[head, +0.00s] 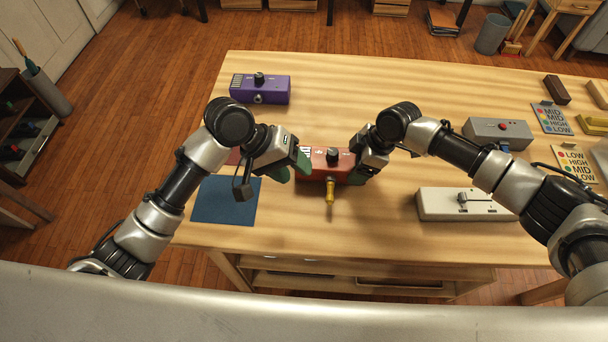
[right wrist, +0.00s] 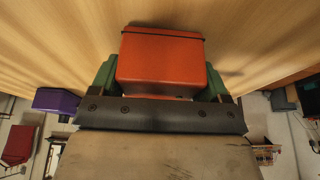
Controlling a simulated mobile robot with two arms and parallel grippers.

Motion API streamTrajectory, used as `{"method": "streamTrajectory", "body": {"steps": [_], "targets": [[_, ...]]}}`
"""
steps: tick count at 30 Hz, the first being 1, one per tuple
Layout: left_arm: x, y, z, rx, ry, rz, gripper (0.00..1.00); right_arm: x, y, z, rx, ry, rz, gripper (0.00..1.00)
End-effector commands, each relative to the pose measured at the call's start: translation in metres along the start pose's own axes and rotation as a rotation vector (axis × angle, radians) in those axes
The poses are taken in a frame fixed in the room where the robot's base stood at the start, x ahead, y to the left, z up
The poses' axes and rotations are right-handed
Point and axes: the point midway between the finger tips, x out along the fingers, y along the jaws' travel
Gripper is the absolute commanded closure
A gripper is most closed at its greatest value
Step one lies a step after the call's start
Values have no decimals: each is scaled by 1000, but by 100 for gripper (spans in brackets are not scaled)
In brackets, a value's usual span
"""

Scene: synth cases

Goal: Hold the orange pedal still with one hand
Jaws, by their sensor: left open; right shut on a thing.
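The orange pedal (head: 326,172) stands on the wooden table, with a dark knob on top and a yellow plug-like piece (head: 329,192) at its front. My right gripper (head: 357,168) is shut on the pedal's right end. In the right wrist view the pedal (right wrist: 160,62) sits between the green fingers of this gripper (right wrist: 160,80). My left gripper (head: 291,167) is open at the pedal's left end, its green fingers close to it. I cannot tell whether they touch it.
A purple pedal (head: 262,88) stands at the back left. A blue mat (head: 222,203) lies at the left front edge. A white box (head: 465,204) and a grey box (head: 496,133) stand to the right, near printed cards (head: 552,118). The back middle of the table is clear.

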Motion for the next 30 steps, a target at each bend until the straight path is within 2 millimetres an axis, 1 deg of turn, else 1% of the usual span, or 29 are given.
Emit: {"method": "streamTrajectory", "body": {"steps": [3, 12, 13, 17, 18, 26, 29, 30], "targets": [[-4, 0, 0, 1, 0, 0, 53, 0, 0, 0, 0, 0, 1, 52], [-3, 0, 0, 0, -1, 0, 53, 0, 0, 0, 0, 0, 1, 52], [-3, 0, 0, 0, -1, 0, 53, 0, 0, 0, 0, 0, 1, 22], [-3, 0, 0, 0, -1, 0, 53, 0, 0, 0, 0, 0, 1, 2], [-3, 0, 0, 0, -1, 0, 53, 0, 0, 0, 0, 0, 0, 0], [-3, 0, 0, 0, -1, 0, 53, -3, 0, 0, 0, 0, 1, 0], [-3, 0, 0, 0, -1, 0, 53, -14, 1, 0, 0, 1, 2, 0], [-3, 0, 0, 0, -1, 0, 53, -20, 1, 0, -1, 1, 2, 0]]}}
